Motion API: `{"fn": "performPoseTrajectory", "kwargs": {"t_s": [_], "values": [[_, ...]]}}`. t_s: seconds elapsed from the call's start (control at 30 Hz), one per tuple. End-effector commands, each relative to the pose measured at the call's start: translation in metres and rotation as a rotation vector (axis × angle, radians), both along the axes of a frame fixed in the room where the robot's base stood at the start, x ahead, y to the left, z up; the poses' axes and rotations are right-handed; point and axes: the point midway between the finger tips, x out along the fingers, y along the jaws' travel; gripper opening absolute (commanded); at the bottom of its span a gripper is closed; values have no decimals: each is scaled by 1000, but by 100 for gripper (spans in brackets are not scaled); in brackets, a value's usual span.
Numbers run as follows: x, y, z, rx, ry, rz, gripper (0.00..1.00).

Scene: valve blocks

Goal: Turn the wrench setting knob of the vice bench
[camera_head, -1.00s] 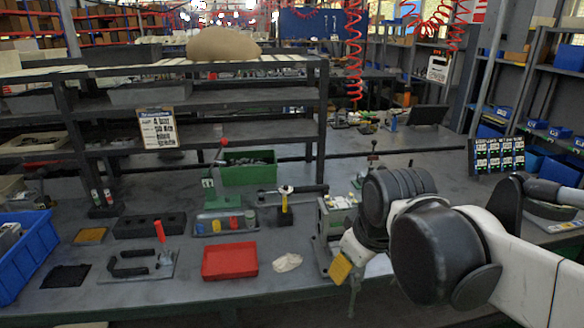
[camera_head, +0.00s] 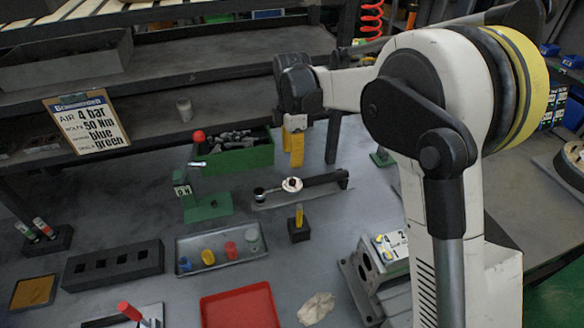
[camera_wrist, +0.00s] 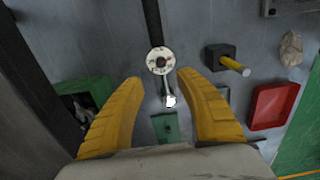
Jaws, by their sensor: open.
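The wrench (camera_head: 322,181) lies on the grey bench top, its black handle to the right and a metal head to the left. Its setting knob (camera_head: 292,184) is a round white dial with dark markings and a reddish centre. In the wrist view the dial (camera_wrist: 161,60) sits just beyond the gap between the fingertips, with the wrench head (camera_wrist: 170,101) between the fingers. My gripper (camera_head: 293,157) points down above the wrench, its yellow fingers apart and empty. They also show in the wrist view (camera_wrist: 160,78). The marking the dial is set to is too small to read.
A green bin (camera_head: 235,155) stands behind the wrench, and a green stand (camera_head: 205,205) at its left. A black block with a yellow handle (camera_head: 299,228), a cup tray (camera_head: 222,252) and a red tray (camera_head: 240,306) are in front. A sign (camera_head: 88,120) reads 4 bar, 50 Nm, blue, green.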

Motion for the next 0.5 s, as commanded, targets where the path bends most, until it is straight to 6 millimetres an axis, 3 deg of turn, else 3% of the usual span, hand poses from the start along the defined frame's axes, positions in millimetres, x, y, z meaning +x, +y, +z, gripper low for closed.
{"fn": "performPoseTrajectory", "kwargs": {"t_s": [0.3, 0.5], "values": [[0, 0, -63, 0, -1, -2, 42], [0, 0, -92, 0, -1, -3, 42]]}}
